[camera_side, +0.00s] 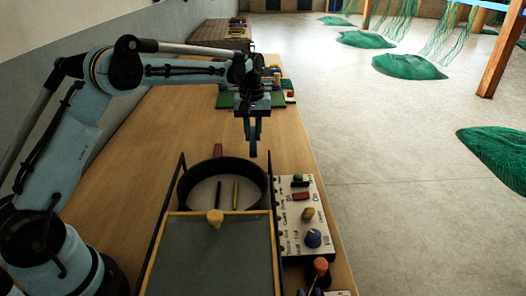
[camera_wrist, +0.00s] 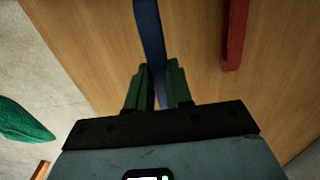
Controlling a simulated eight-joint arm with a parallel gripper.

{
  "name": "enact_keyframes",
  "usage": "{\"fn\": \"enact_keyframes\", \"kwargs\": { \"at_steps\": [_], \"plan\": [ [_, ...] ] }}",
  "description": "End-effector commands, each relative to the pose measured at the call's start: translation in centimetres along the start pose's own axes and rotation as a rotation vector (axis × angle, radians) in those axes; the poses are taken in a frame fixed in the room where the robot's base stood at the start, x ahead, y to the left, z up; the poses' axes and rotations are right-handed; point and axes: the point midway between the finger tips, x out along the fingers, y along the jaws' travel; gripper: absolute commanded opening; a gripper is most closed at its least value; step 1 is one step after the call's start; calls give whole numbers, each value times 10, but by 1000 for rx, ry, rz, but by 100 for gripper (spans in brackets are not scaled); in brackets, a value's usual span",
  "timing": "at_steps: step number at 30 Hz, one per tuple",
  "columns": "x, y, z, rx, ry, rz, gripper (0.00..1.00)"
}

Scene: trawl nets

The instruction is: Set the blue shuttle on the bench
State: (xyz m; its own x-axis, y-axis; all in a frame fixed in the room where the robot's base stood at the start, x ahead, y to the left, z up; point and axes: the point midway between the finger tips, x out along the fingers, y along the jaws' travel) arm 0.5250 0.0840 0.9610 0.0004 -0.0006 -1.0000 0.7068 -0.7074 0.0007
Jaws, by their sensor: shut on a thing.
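My gripper (camera_side: 252,128) hangs above the wooden bench (camera_side: 142,150), just beyond the round dark-rimmed pan. Its green fingers are shut on the blue shuttle (camera_side: 254,146), which hangs down upright between them, apart from the bench as far as I can tell. In the wrist view, the shuttle (camera_wrist: 149,28) is a long blue strip running between the green fingertips of my gripper (camera_wrist: 156,80), with bare bench wood (camera_wrist: 95,45) on both sides. The fingers hide part of the shuttle.
A red piece (camera_side: 218,150) lies on the bench near the pan (camera_side: 181,190); a red bar shows in the wrist view (camera_wrist: 236,38). A hinged lid (camera_side: 215,255) and a control panel (camera_side: 307,190) stand nearer. Green trays (camera_side: 228,100) lie farther back. The bench's left side is clear.

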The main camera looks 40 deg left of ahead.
Motion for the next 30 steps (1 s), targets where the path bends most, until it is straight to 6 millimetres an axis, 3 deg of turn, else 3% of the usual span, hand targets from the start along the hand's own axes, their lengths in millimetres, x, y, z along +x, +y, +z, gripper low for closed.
{"fn": "enact_keyframes", "kwargs": {
  "at_steps": [13, 26, 27, 30],
  "plan": [
    [48, 0, 0, 0, 0, 0, 0],
    [54, 0, 0, 0, 0, 0, 0],
    [54, 0, 0, 0, 0, 0, 25],
    [54, 0, 0, 0, 0, 0, 40]
  ]
}}
